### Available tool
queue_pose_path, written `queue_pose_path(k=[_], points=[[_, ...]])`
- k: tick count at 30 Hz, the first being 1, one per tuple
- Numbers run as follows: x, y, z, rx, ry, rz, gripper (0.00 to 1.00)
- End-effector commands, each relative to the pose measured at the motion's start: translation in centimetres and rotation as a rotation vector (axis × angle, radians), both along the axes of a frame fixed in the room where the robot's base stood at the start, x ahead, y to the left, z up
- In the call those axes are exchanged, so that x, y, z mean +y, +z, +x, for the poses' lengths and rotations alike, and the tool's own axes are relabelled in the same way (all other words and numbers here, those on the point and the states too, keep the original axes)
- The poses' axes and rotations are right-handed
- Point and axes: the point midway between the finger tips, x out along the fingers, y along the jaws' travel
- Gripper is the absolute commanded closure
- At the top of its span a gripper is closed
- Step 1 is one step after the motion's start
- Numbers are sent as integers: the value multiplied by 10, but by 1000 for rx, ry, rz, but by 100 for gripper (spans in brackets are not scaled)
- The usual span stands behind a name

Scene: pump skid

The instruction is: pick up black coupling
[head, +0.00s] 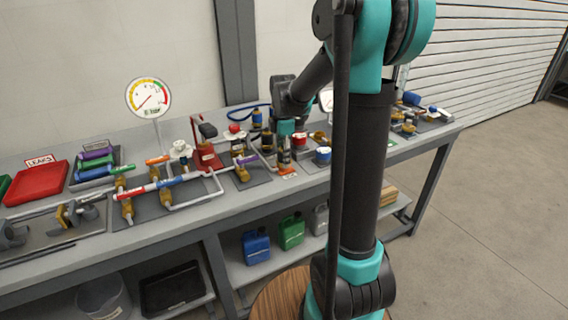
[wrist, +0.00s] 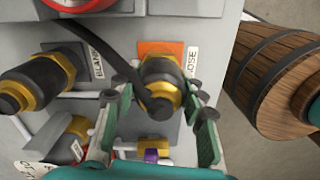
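In the wrist view my gripper (wrist: 154,102) is open, with one green-padded finger on each side of a black and brass coupling (wrist: 160,80). The coupling points toward the camera in front of an orange label marked HOSE. I cannot tell whether the fingers touch it. A dark hose or cable runs to its black end from the upper left. A second black and brass coupling (wrist: 32,82) lies to the left, by a label marked BLANK, outside the fingers. In the head view my gripper (head: 285,140) is down among the bench fittings, and the coupling there is hard to make out.
A wooden barrel-like body (wrist: 275,75) stands to the right in the wrist view. A red ring (wrist: 80,3) is at the top, and another fitting (wrist: 70,140) is at the lower left. In the head view a red tray (head: 38,184) and a gauge (head: 148,97) stand farther left.

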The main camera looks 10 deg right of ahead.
Motion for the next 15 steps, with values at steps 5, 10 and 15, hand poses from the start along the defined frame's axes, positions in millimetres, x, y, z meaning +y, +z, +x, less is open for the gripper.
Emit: queue_pose_path(k=[5,10,15], points=[[0,0,0,0,0,0,85],[0,0,0,0,0,0,95],[0,1,0,0,0,0,95]])
